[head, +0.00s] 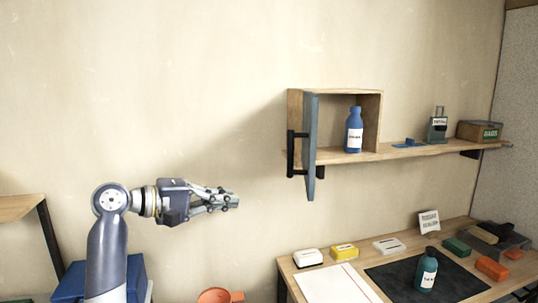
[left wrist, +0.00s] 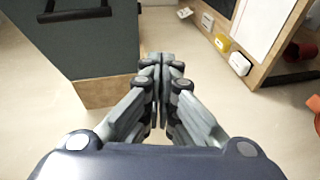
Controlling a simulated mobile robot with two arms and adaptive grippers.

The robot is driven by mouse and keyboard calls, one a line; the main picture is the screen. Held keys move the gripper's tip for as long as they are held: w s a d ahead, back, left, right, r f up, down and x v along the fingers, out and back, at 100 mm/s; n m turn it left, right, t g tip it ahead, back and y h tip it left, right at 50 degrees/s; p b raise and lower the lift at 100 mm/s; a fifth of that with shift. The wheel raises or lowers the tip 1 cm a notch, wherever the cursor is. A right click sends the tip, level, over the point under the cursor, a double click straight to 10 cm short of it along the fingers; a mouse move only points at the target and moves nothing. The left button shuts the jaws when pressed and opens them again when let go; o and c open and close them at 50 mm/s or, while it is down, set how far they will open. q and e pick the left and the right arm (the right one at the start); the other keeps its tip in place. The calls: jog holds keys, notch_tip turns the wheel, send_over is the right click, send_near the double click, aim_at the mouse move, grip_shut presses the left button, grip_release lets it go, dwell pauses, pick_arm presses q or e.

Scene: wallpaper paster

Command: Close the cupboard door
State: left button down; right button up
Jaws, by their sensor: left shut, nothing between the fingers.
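The cupboard (head: 372,122) is a small wooden box on the wall shelf, with a blue bottle (head: 354,131) inside. Its blue-grey door (head: 310,150) stands open, swung out from the left side and seen almost edge-on. A black bar handle (head: 291,153) is on the door's left face. In the left wrist view the door (left wrist: 85,50) fills the upper left, with the handle (left wrist: 75,14) at the top. My left gripper (head: 236,199) is shut and empty, left of and lower than the door, apart from it. It also shows in the left wrist view (left wrist: 161,62). My right gripper is out of view.
A workbench (head: 290,270) stands below the shelf (head: 420,151), holding a teal bottle (head: 426,270), several small boxes and a dark mat (head: 400,285). A green-labelled crate (head: 480,131) sits on the shelf's right end. The wall between my gripper and the door is bare.

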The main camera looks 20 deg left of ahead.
pick_arm(q)
notch_tip(320, 180, up, 10)
jog(key=s+a+h, duration=0.1)
jog(key=a+h, duration=0.1)
jog(key=s+d+p+x, duration=0.2)
jog(key=p+x, duration=0.3)
jog(key=x, duration=0.7)
jog(key=shift+w+d+r+t, duration=0.2)
jog(key=shift+r+t, duration=0.1)
jog(key=shift+t, duration=0.1)
jog(key=shift+n, duration=0.3)
